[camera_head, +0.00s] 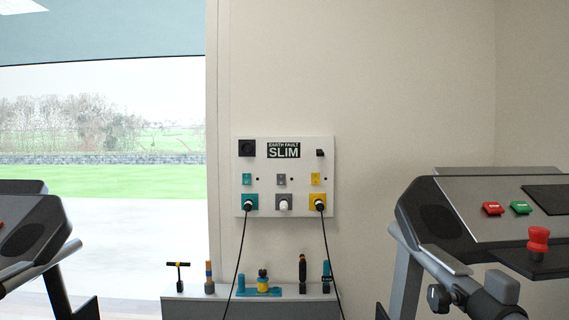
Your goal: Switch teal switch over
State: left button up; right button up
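A white panel (268,160) labelled "EARTH FAULT SLIM" is mounted on the wall in the middle of the head view. A small teal switch (247,179) sits on its left side, above a teal socket (245,207) with a black-corded plug in it. Which way the switch is set is too small to tell. A grey switch (281,180) and a yellow switch (315,179) sit in the same row to its right. Neither of my grippers is in view.
Below the panel, a grey ledge (190,301) carries several upright tools. Black cords hang from the panel to the ledge. A dark console (460,215) with red and green buttons stands at right, another (30,225) at left. The space before the panel looks clear.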

aim_at(247, 177)
jog(key=i+j, duration=0.15)
jog(key=i, duration=0.4)
jog(key=i+j, duration=0.15)
jog(key=i, duration=0.4)
